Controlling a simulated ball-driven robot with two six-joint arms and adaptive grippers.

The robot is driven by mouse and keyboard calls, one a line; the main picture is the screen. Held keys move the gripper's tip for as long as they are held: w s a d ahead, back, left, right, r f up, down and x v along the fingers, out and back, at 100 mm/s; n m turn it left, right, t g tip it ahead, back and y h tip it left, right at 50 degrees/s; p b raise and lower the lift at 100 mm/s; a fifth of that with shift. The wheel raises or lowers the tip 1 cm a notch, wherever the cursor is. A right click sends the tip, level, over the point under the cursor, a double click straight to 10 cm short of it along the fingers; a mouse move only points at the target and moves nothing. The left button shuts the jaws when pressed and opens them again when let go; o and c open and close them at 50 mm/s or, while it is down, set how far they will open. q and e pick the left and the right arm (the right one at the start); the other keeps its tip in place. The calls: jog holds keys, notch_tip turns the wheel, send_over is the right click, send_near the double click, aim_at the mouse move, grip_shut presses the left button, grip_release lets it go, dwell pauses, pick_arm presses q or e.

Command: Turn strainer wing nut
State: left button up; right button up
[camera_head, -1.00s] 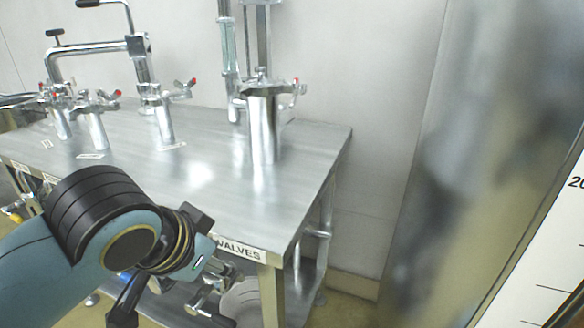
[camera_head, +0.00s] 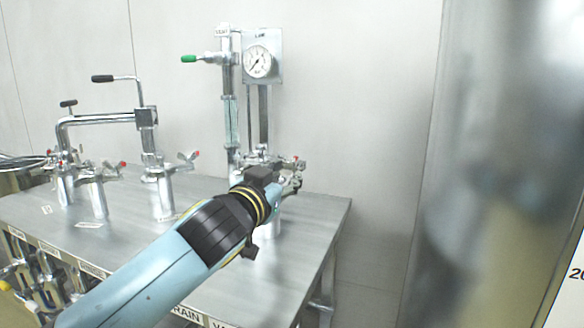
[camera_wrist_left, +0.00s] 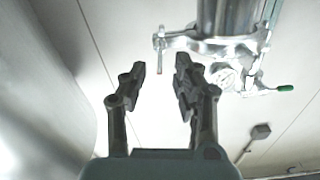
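The strainer is the silver cylindrical pot (camera_head: 269,222) at the right end of the steel bench. It is partly hidden behind my left arm. Red-tipped metal fittings (camera_head: 299,163), which look like its wing nut, show at its top right. In the left wrist view the pot (camera_wrist_left: 226,14) hangs inverted from the top edge, and a thin metal fitting (camera_wrist_left: 159,45) sticks out from its clamped flange. My left gripper (camera_wrist_left: 160,82) is open, with nothing between its dark fingers, just short of this fitting. My right gripper is not in view.
Other silver pots (camera_head: 96,198) and a black-handled pipe (camera_head: 100,121) stand on the bench (camera_head: 322,212) to the left. A pressure gauge (camera_head: 259,62) and green-handled valve (camera_head: 190,59) rise behind the strainer. A blurred metallic column (camera_head: 480,170) fills the right side.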

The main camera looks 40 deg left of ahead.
aim_at(292, 170)
pick_arm(q)
jog(key=shift+x, duration=2.25)
grip_shut()
